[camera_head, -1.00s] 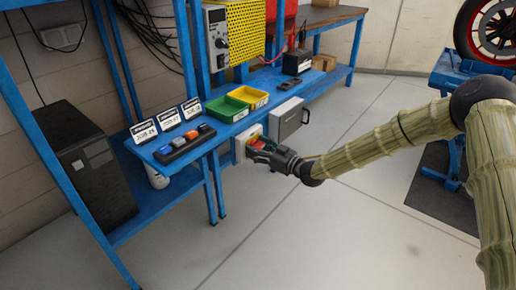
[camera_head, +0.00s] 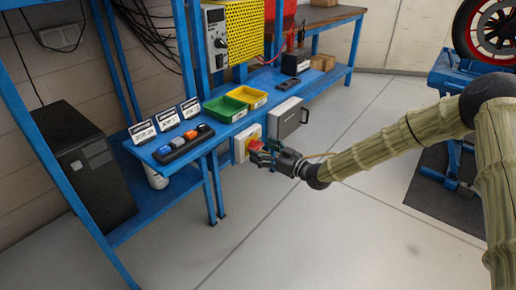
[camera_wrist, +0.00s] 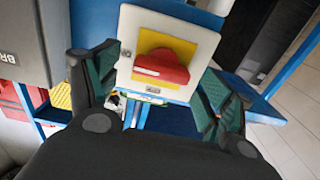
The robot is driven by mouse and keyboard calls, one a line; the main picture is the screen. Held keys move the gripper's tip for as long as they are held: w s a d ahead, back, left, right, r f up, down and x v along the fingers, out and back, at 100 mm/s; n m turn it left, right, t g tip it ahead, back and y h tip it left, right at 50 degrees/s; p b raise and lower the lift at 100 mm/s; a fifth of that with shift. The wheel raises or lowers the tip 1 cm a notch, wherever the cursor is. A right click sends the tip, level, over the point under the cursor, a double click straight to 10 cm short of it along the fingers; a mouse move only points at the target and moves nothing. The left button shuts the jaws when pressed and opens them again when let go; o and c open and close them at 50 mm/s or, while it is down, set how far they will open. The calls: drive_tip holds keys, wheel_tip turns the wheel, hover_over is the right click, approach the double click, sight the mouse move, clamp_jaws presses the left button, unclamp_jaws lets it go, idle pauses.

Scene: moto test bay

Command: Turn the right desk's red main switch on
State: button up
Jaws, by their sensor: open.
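The red main switch (camera_wrist: 160,68) is a red knob on a yellow plate in a white box (camera_wrist: 205,40), fixed at the front edge of the blue desk (camera_head: 178,157). In the wrist view the box is tilted and the knob lies between and beyond my fingertips. My gripper (camera_wrist: 160,85) is open, with its green-padded fingers on either side of the box, apart from the knob as far as I can see. In the head view my gripper (camera_head: 262,152) is in front of the box (camera_head: 240,147) and partly hides the red and yellow switch.
A grey box (camera_head: 287,118) hangs beside the switch box. Green (camera_head: 224,109) and yellow (camera_head: 250,97) bins, a row of coloured buttons (camera_head: 184,144) and small cards stand on the desk. The floor in front is clear. A blue stand with a wheel is at right.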

drive_tip(key=v, duration=0.9)
drive_tip(key=shift+s+d, duration=0.15)
